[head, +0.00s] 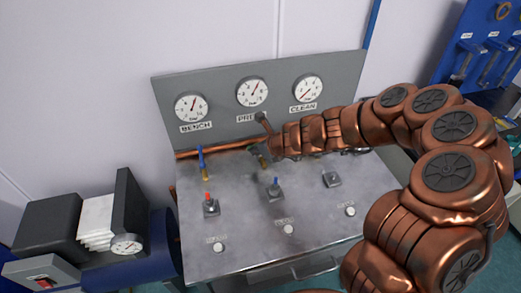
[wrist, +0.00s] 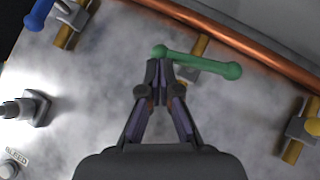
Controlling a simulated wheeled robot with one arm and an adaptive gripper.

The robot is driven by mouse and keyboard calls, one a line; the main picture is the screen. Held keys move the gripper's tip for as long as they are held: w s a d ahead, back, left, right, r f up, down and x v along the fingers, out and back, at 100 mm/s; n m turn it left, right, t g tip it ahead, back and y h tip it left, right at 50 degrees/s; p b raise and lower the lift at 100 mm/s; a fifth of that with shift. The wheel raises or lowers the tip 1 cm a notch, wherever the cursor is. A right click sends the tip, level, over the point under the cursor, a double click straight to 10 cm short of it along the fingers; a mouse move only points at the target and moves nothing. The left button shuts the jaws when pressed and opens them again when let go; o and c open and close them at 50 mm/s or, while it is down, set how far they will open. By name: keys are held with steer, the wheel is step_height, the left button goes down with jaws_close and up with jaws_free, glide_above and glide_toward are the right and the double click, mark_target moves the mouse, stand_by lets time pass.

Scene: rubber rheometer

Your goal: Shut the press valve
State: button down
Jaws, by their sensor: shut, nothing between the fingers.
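The press valve has a green lever handle (wrist: 205,63), seen in the wrist view just beyond my fingertips. The lever lies across its brass stub (wrist: 197,52), roughly along the copper pipe behind it. My gripper (wrist: 160,70) is shut and empty. Its tips are at the lever's left, knobbed end; I cannot tell if they touch it.
The bench valve's blue lever (head: 201,157) stands at left; it also shows in the wrist view (wrist: 36,14). The copper pipe (wrist: 245,43) runs behind. Small knobs (head: 276,190) stand on the metal panel in front.

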steer(key=shift+w+d, duration=0.15)
steer(key=shift+d, duration=0.1)
steer(key=shift+w+d, duration=0.1)
steer(key=shift+w+d+p, duration=0.25)
steer(key=shift+w+p, duration=0.3)
steer(key=shift+p, duration=0.15)
steer(key=shift+s+d, duration=0.25)
steer(key=shift+s, duration=0.25)
steer(key=s, duration=0.1)
steer(key=s+b, duration=0.1)
steer(key=shift+s+d, duration=0.3)
steer(key=s+d+r, duration=0.1)
steer(key=s+r, duration=0.6)
steer(key=shift+d+b, duration=0.35)
